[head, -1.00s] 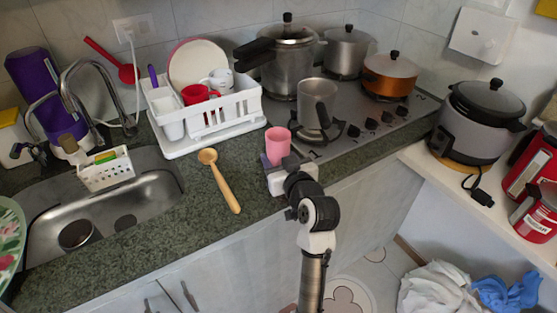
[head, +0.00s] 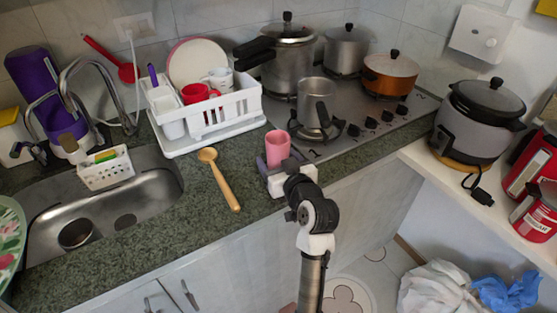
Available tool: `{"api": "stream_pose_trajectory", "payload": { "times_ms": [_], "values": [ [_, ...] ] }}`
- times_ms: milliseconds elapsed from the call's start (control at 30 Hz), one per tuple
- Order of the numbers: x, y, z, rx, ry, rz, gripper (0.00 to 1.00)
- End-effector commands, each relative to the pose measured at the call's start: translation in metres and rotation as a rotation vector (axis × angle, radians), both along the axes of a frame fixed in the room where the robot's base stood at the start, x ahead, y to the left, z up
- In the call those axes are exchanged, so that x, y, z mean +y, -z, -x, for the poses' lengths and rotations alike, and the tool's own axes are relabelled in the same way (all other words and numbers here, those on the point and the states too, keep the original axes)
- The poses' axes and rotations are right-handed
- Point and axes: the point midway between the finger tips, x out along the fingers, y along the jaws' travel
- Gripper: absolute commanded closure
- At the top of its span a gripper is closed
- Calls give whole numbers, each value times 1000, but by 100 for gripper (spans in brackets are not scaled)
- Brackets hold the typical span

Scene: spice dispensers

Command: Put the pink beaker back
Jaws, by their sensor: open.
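The pink beaker (head: 278,146) stands upright on the green stone counter (head: 225,215), near its front edge and left of the stove. My gripper (head: 270,168) is at the near side of the beaker, low by the counter. One dark finger shows just left of the beaker's lower part. Whether the fingers touch the beaker cannot be told.
A wooden spoon (head: 220,180) lies left of the beaker. A white dish rack (head: 205,122) stands behind it. A steel pot (head: 315,108) is on the stove (head: 352,140) at the right. The sink (head: 150,185) is at the left.

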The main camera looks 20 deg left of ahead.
Motion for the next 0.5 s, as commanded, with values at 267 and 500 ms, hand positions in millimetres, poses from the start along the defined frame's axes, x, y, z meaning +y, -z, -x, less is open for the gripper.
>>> {"api": "stream_pose_trajectory", "payload": {
  "times_ms": [267, 500],
  "values": [
    [-37, -6, 38, -3, 4, -2, 30],
    [-65, -22, 70, 7, -2, -1, 30]
  ]
}}
